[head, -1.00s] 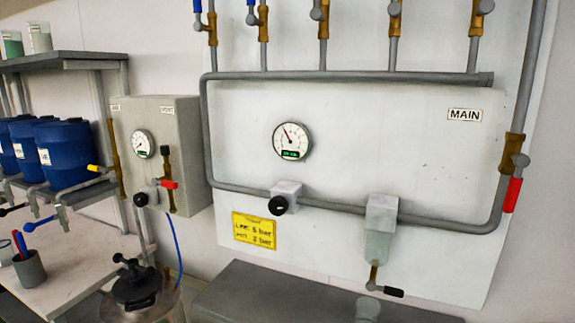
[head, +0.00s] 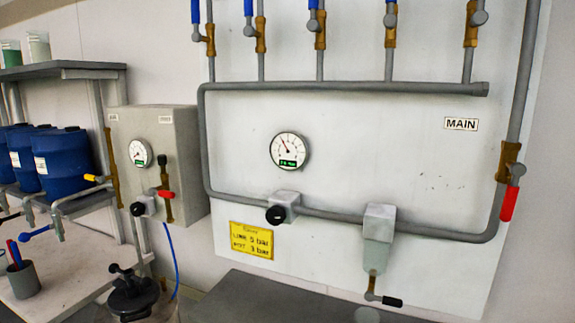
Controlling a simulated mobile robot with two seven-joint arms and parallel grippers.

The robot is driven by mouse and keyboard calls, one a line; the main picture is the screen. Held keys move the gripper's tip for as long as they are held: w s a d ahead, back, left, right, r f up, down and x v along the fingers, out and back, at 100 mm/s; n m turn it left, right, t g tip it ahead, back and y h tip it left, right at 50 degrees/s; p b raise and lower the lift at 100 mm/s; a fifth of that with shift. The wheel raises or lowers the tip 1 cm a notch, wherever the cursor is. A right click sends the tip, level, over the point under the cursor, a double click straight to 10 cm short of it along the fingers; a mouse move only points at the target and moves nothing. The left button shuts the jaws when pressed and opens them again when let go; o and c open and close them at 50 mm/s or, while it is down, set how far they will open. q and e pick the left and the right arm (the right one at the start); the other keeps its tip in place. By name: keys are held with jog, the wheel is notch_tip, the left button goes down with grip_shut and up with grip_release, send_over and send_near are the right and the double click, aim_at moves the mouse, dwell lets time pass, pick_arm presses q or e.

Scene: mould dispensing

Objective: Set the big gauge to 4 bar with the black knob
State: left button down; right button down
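The big gauge (head: 289,150) is a round white dial on the white wall panel. Its needle points up and to the left, and a small green display sits in its lower part; the digits are too blurred to read. The black knob (head: 276,215) sits on a light grey regulator block (head: 287,203) on the grey pipe, just below the gauge. Neither of my grippers shows in the head view, and nothing touches the knob.
A yellow label (head: 252,240) with bar values is below the knob. A grey box (head: 165,165) with a smaller gauge (head: 140,153) and its own black knob (head: 138,209) stands left. A red-handled valve (head: 510,200) is at right. Blue drums (head: 66,165) stand on a shelf.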

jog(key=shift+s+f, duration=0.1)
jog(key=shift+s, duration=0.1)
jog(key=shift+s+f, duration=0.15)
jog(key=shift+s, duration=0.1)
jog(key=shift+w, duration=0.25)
